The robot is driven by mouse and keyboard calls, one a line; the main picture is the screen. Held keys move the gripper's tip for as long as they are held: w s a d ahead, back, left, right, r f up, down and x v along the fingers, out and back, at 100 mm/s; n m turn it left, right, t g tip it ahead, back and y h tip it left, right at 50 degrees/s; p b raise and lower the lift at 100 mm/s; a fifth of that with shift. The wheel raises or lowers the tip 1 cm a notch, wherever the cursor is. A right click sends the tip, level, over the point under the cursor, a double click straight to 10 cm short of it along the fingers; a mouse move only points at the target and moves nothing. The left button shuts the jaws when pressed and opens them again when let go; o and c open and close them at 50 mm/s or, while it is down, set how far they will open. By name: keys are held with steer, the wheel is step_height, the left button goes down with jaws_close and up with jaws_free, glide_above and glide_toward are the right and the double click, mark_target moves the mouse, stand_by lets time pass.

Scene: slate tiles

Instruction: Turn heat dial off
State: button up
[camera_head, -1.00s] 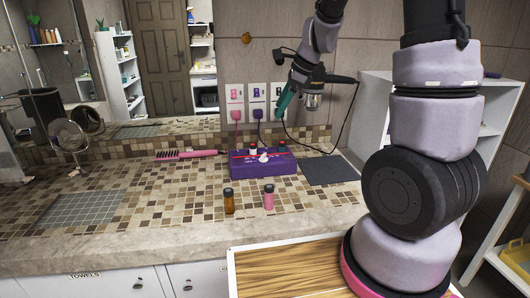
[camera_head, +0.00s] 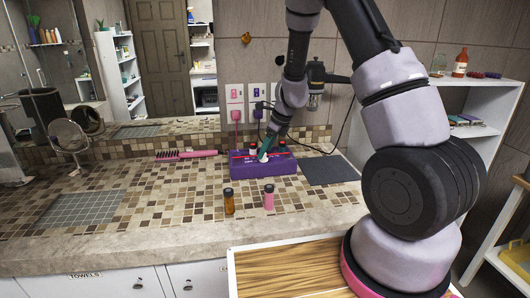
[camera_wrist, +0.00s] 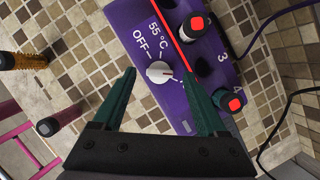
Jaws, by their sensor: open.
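A purple box (camera_head: 262,168) with a thin red strip stands on the tiled counter. Another label is partly hidden by a finger. My gripper (camera_wrist: 160,78) is open, its green fingers on either side of the dial in the picture; I cannot tell if they touch it. In the head view my gripper (camera_head: 266,150) reaches down over the box.
Two cylinders with red squares on top, one white (camera_wrist: 194,28) and one green (camera_wrist: 228,102), sit at the box. An amber bottle (camera_head: 229,201) and a pink bottle (camera_head: 269,197) stand in front. A pink brush (camera_head: 186,154) lies left, a dark mat (camera_head: 330,170) right.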

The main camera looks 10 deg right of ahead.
steer(key=shift+w+a+f, duration=0.2)
steer(key=shift+f, duration=0.45)
jaws_close()
